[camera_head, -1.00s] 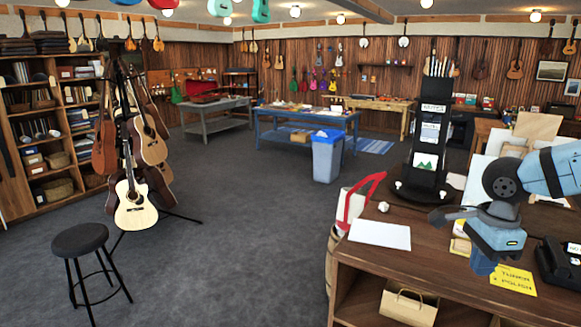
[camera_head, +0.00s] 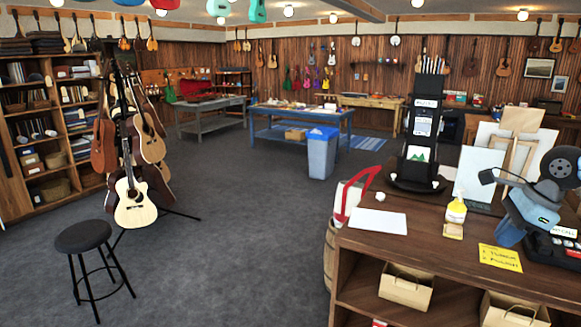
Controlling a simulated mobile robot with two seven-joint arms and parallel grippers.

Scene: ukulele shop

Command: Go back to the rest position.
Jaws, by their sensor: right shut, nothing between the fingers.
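My right gripper (camera_head: 489,177) is at the right side of the head view, above the wooden counter (camera_head: 400,246). Its dark fingers point left and are shut, with nothing held. The blue and grey wrist behind it covers part of the counter's right end and of a dark device there. My left gripper is not in view.
A stool (camera_head: 82,238) and guitars stand left. Open carpet lies between.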

